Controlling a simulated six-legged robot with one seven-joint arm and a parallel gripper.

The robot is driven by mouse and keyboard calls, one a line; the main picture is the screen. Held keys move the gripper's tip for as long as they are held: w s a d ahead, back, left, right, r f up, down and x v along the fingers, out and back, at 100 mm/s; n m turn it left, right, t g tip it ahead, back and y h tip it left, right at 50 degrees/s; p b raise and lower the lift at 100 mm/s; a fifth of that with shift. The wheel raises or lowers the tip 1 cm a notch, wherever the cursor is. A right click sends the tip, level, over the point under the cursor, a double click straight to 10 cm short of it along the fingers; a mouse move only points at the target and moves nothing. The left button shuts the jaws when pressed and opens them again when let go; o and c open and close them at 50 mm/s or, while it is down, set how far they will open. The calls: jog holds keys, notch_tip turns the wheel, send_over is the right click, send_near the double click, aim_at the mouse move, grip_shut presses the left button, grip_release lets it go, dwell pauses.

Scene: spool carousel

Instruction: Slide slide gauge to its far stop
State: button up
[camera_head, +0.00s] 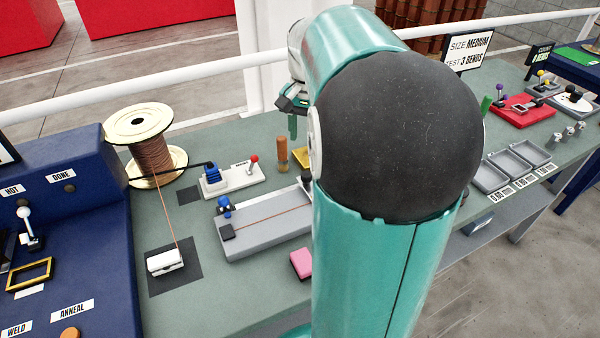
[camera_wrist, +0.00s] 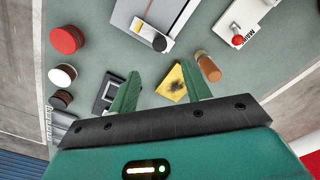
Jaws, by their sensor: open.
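The slide gauge seems to be the long grey bed (camera_head: 262,238) with a copper wire along it and a blue clamp (camera_head: 225,206) at its left end. Its right end is hidden behind my arm. In the wrist view, the end of the bed (camera_wrist: 131,20) shows at the top, with a pale block and a black knob (camera_wrist: 159,43). My gripper (camera_wrist: 160,68) is open and empty, its green fingers apart and short of the knob in that view. In the head view my gripper (camera_head: 292,124) is partly hidden by my arm, beyond the bed.
A yellow plate (camera_wrist: 171,80) and a brown cylinder (camera_wrist: 209,68) stand near my right finger. A white base with a red-knobbed lever (camera_head: 254,165) stands behind the bed. A copper spool (camera_head: 150,150) is at left, a pink block (camera_head: 301,263) in front. Round knobs (camera_wrist: 66,40) line the wrist view's left.

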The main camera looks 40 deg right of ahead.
notch_tip(320, 180, down, 13)
jog(key=shift+f, duration=0.15)
dwell(0.4)
grip_shut()
